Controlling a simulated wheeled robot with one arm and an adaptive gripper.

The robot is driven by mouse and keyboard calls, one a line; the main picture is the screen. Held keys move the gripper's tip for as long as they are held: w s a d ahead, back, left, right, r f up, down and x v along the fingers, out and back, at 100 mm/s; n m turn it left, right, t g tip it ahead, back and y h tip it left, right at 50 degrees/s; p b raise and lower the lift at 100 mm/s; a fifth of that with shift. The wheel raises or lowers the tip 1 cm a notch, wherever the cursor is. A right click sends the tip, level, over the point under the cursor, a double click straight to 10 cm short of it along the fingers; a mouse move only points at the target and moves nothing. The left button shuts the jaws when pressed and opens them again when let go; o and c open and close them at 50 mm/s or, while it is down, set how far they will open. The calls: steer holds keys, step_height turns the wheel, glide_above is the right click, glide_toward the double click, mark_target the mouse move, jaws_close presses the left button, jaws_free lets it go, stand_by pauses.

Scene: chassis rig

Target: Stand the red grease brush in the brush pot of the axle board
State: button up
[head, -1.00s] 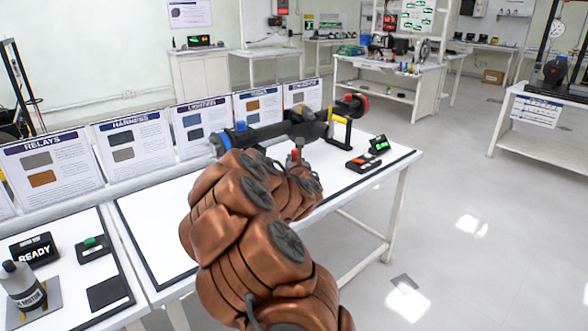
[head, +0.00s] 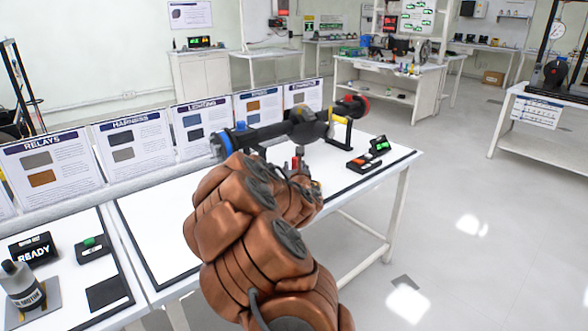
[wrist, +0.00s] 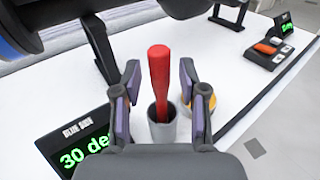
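The red grease brush (wrist: 159,75) stands nearly upright in the grey brush pot (wrist: 162,130) in the wrist view, its lower end hidden inside the pot. In the head view a small red part of it (head: 295,163) shows beside my gripper (head: 302,176). My gripper (wrist: 158,92) is open, with one finger on each side of the brush and a visible gap to each. The dark axle (head: 265,133), with a blue left end and a red right end, lies across black stands on the axle board (head: 165,225).
A display reading "30 de" (wrist: 85,150) stands left of the pot. A round orange-yellow item (wrist: 204,98) sits partly hidden behind the right finger. A button box (wrist: 270,50) is at the right. The axle and its stands are close behind the brush.

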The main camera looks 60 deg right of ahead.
steer(key=shift+r, duration=0.1)
steer(key=shift+r+p, duration=0.2)
steer(key=shift+p, duration=0.2)
steer(key=f+b+v, duration=0.1)
steer(key=b+v, duration=0.8)
steer(key=v, duration=0.2)
steer(key=shift+s+a+r+b, duration=0.3)
steer(key=shift+a+r, duration=0.05)
stand_by(0.3)
